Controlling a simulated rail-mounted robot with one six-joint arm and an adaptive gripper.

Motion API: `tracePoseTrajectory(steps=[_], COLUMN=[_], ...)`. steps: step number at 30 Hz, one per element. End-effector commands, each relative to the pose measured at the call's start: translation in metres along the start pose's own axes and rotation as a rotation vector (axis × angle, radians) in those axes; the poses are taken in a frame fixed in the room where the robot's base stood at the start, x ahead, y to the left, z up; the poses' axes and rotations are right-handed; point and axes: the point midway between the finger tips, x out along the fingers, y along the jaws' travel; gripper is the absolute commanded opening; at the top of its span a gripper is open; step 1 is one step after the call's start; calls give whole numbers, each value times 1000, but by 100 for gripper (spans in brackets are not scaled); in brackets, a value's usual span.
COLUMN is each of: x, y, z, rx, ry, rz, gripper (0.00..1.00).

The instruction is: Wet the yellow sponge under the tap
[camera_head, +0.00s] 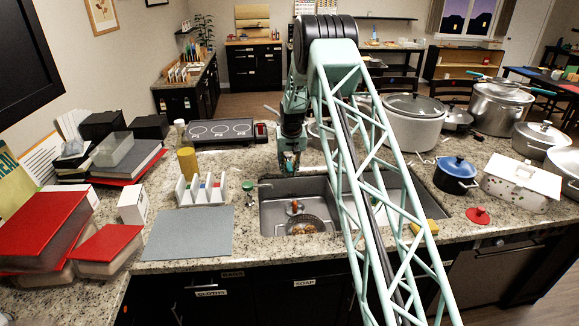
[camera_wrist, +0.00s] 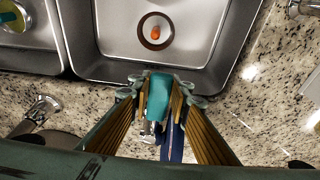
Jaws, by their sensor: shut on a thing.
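A yellow block (camera_head: 427,227), which looks like the sponge, lies on the counter at the right end of the sink (camera_head: 265,218), partly behind my arm. My gripper (camera_head: 288,162) hangs over the back left edge of the sink, away from that block. In the wrist view my gripper (camera_wrist: 160,85) is shut on a teal thing (camera_wrist: 158,98), with a chrome piece just below it. I cannot tell what the teal thing is. A chrome fitting (camera_wrist: 40,108), perhaps a tap, stands left of the fingers. No running water shows.
An orange thing (camera_wrist: 155,33) lies at the drain in the basin. A white rack (camera_head: 201,190), a grey mat (camera_head: 188,233) and a yellow cylinder (camera_head: 187,160) stand left of the sink. A blue pot (camera_head: 455,174), a red lid (camera_head: 478,215) and several stockpots crowd the right.

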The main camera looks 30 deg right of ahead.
Motion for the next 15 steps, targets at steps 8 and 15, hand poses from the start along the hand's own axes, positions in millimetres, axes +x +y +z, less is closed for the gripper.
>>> tracePoseTrajectory(steps=[8,15], x=[-4,-8], y=[0,0], z=[-2,-3], rx=[0,0], ry=[-30,-58], rz=[0,0], gripper=[11,11])
